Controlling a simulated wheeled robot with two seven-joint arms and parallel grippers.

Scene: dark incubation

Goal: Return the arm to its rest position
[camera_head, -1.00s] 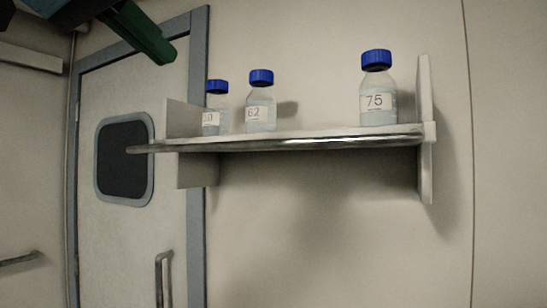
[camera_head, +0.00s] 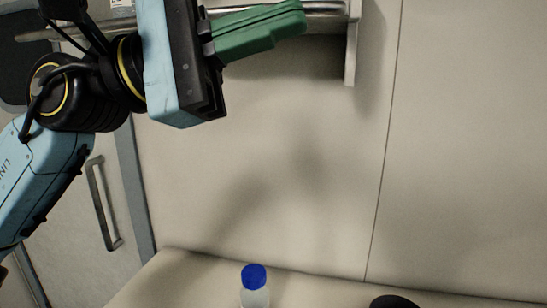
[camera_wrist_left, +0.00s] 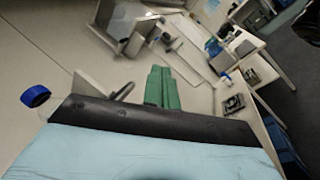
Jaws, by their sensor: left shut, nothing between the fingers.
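My left gripper (camera_head: 296,20) is at the top of the head view, just in front of the shelf in the picture. Its green fingers are shut together with nothing between them and point right. My left arm comes in from the left edge. In the left wrist view the green fingers (camera_wrist_left: 162,88) are also closed and empty. My right gripper is in neither view.
The shelf (camera_head: 345,20) shows at the top, partly hidden by my arm. A bottle with a blue cap (camera_head: 254,278) stands on the bench (camera_head: 180,275) below. A dark object (camera_head: 395,301) is cut off at the bottom. A blue cap (camera_wrist_left: 35,97) shows in the wrist view.

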